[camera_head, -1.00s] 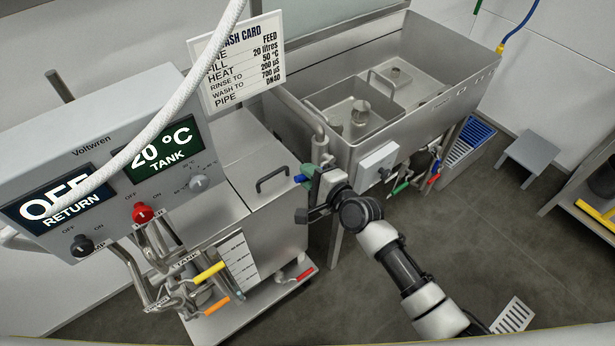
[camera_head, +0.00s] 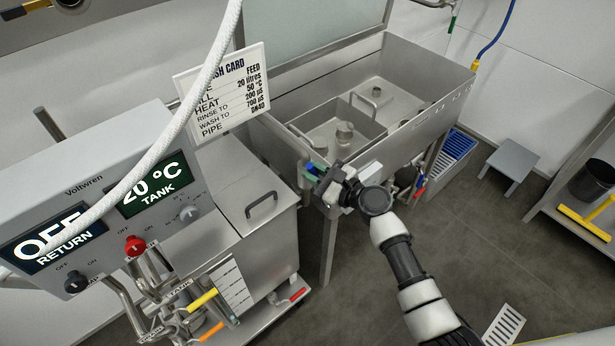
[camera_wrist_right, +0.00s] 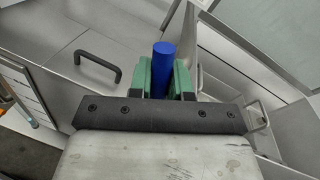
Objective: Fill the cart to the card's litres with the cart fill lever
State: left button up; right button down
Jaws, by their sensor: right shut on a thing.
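My right gripper (camera_head: 314,170), with green fingers, is shut on a blue lever handle (camera_wrist_right: 163,70) near the sink's left front corner. The handle stands up between the fingers in the right wrist view; its lower part is hidden by the gripper. The card (camera_head: 222,92) hangs behind and reads feed, 20 litres, 50 °C. The cart (camera_head: 270,240) is left of the gripper, with a black lid handle (camera_head: 262,205) and a white scale plate (camera_head: 232,288) on its front. No level can be read there. My left gripper is out of view.
The steel sink (camera_head: 410,130) stands behind my right arm. A control box (camera_head: 90,190) at left shows OFF RETURN and 20 °C TANK. A white hose (camera_head: 180,135) crosses in front. Yellow (camera_head: 203,300) and red (camera_head: 298,295) handles sit low on the cart.

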jog(key=shift+w+d+r+m, duration=0.2)
jog(key=shift+w+d+m, duration=0.35)
jog(key=shift+m, duration=0.35)
jog(key=shift+d, duration=0.15)
jog(key=c, duration=1.1)
grip_release()
jog(key=shift+s+d, duration=0.1)
jog(key=shift+s, duration=0.05)
jog(key=shift+b+v, duration=0.65)
jog(key=shift+v, duration=4.6)
jog(key=shift+f, duration=0.2)
